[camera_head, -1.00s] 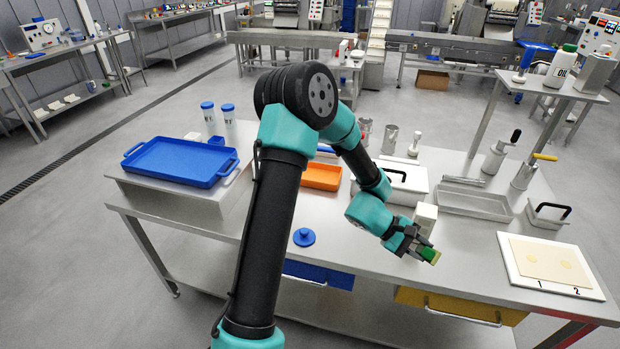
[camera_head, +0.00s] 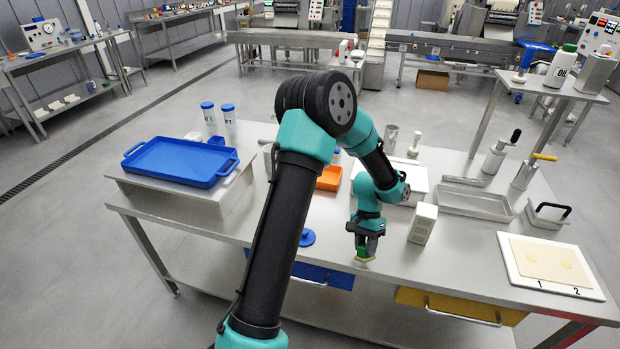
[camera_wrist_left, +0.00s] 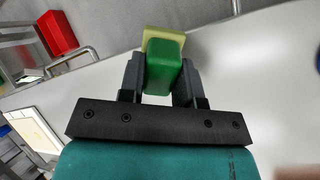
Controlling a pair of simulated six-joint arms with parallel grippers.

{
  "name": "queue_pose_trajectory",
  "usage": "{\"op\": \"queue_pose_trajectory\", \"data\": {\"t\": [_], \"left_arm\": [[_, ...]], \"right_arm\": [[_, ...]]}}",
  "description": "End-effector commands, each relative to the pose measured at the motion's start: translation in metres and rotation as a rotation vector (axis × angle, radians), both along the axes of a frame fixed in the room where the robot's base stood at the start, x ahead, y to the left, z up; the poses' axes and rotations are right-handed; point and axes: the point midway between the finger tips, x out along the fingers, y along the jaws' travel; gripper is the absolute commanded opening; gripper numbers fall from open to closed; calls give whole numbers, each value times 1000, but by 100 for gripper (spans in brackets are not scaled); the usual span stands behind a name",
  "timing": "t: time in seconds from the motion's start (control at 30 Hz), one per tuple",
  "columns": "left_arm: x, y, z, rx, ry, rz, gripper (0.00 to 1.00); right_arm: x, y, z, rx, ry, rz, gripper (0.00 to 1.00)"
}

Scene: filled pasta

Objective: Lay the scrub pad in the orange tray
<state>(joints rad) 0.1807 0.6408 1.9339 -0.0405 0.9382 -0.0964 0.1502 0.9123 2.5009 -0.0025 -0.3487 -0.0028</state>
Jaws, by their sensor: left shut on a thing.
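My left gripper (camera_head: 365,247) is shut on the scrub pad (camera_head: 365,256), a green and yellow block. In the left wrist view the pad (camera_wrist_left: 163,68) sits between the two dark fingers of the gripper (camera_wrist_left: 163,82). The gripper points down over the front part of the steel table, left of a white box. The orange tray (camera_head: 329,178) lies farther back and to the left on the table, partly hidden behind my left arm. My right gripper is in neither view.
A white box (camera_head: 423,224) stands right of the gripper. A blue round lid (camera_head: 307,238) lies to its left. A blue tray (camera_head: 180,161) rests on a raised stand at left. A white board with a dough sheet (camera_head: 548,262) lies at right. A steel tray (camera_head: 475,203) sits farther back.

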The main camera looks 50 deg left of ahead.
Motion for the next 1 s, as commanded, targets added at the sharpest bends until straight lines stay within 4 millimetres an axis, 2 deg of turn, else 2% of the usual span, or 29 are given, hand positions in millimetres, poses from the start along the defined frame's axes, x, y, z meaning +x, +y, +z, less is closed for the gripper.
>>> {"op": "queue_pose_trajectory", "data": {"t": [0.27,0.37,0.5,0.7,0.83,1.0], "left_arm": [[8,74,-12,108,-158,-357,6],[17,111,-13,137,-235,-496,6],[33,161,-7,160,-341,-674,6],[56,219,8,164,-457,-856,6],[67,241,18,157,-503,-927,6],[74,253,24,149,-529,-969,6]], "right_arm": [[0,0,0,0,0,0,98],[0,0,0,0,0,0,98],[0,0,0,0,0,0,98],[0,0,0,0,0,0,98],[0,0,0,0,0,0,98],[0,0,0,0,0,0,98]]}}
